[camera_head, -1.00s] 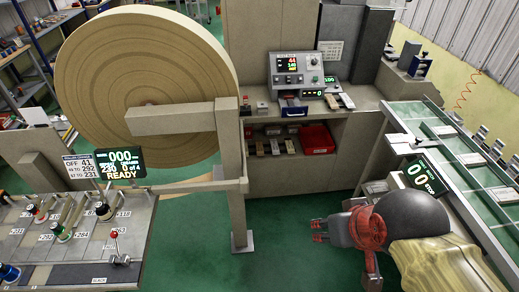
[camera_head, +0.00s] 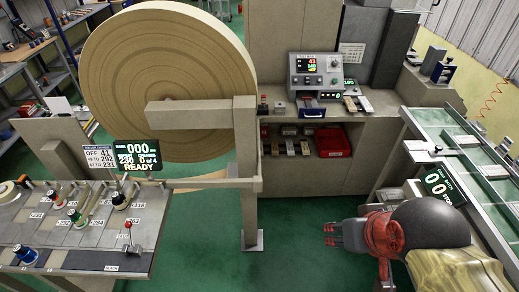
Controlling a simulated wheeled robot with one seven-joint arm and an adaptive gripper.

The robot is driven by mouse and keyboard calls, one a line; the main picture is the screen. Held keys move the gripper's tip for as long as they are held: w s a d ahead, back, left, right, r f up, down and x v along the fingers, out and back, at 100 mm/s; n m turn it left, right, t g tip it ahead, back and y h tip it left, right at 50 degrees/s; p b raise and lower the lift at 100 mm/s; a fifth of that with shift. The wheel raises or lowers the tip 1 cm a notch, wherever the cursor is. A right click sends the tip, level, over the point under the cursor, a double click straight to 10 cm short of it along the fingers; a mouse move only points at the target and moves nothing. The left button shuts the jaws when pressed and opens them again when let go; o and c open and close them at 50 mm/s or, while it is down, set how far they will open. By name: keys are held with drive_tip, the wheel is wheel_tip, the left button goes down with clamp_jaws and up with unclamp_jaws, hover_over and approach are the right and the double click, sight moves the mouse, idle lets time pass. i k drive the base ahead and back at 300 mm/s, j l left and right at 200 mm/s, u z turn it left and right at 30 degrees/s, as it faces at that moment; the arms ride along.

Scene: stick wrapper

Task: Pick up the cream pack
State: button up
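Small pale packs show in two places: a cream-coloured one (camera_head: 349,104) lies on the machine ledge right of the control box, and light ones (camera_head: 290,147) stand on the dark shelf below. I cannot tell which is the cream pack of the task. My gripper (camera_head: 329,235) is at the lower right, over the green floor, pointing left. Its two dark fingertips with red marks look apart, with nothing seen between them. It is well away from the ledge and the shelf and touches nothing.
A large paper roll (camera_head: 165,80) on a post (camera_head: 247,180) stands left of centre. A peg table (camera_head: 90,235) is at the lower left and a glass-topped conveyor (camera_head: 470,140) at the right. A red bin (camera_head: 333,142) sits on the shelf. Green floor (camera_head: 290,215) is clear between.

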sight(306, 150)
drive_tip(key=i+l, duration=0.25)
drive_tip(key=i, duration=0.25)
drive_tip(key=i+l, duration=0.3)
drive_tip(key=i, duration=0.15)
drive_tip(key=i+l, duration=0.25)
drive_tip(key=i, duration=0.25)
